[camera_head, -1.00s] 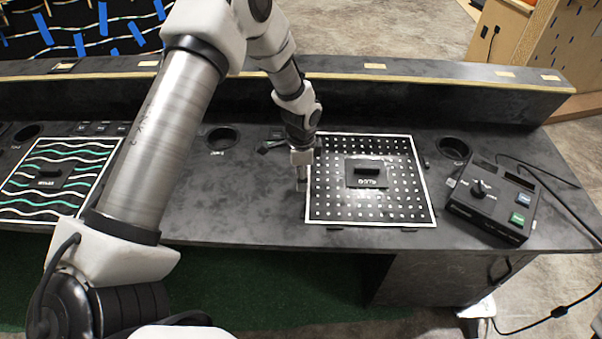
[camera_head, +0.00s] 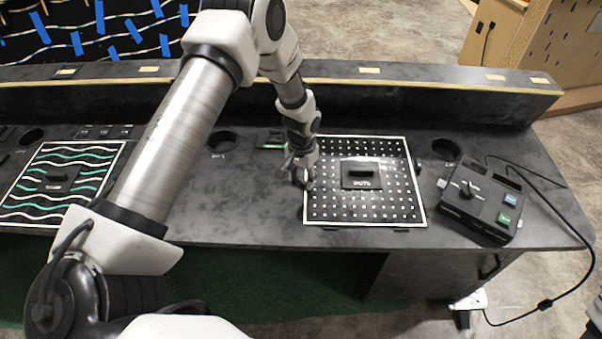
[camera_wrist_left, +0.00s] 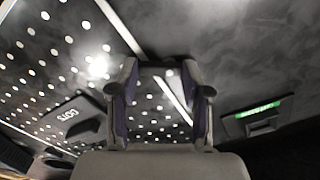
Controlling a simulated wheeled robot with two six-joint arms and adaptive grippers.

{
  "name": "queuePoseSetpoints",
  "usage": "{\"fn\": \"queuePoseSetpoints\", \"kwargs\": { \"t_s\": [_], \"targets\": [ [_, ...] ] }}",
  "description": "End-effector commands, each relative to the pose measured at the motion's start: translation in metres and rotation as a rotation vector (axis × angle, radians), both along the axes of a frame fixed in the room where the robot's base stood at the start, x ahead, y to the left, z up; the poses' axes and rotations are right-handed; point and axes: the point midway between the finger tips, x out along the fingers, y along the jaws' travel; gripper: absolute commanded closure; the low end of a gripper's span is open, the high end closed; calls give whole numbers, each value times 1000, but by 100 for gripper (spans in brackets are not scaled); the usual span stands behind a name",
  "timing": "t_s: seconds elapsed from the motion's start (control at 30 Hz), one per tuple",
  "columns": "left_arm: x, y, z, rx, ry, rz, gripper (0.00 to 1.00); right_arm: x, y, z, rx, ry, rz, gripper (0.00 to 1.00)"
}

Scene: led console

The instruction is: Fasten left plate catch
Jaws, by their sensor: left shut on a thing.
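The black plate with white dots (camera_head: 365,207), with a white border and a dark handle block (camera_head: 361,174), lies flat on the console. In the left wrist view the dotted plate (camera_wrist_left: 50,62) and its bright white border run diagonally behind the fingers. My left gripper (camera_head: 305,182) points down at the plate's left edge, with its fingers tilted. It also shows in the left wrist view (camera_wrist_left: 160,95). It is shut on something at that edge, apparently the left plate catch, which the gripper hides. A small dark piece (camera_head: 419,167) sits by the plate's right edge. My right gripper is out of view.
A control box (camera_head: 480,208) with a knob and buttons stands to the right, its cable trailing off the console. A wavy-striped plate (camera_head: 35,208) lies at the left. A round recess (camera_head: 222,141) and a raised back ledge (camera_head: 400,98) are behind the gripper.

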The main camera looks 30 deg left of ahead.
Motion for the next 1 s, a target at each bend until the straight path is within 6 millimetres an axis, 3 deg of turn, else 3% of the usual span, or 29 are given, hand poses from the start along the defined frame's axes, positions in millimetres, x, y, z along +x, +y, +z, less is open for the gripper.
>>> {"fn": "queuePoseSetpoints", "kwargs": {
  "t_s": [0.5,1.0],
  "targets": [
    [4,1,1,0,0,434,87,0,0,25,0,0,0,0],
    [6,1,0,0,0,578,87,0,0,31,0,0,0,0]
  ]
}}
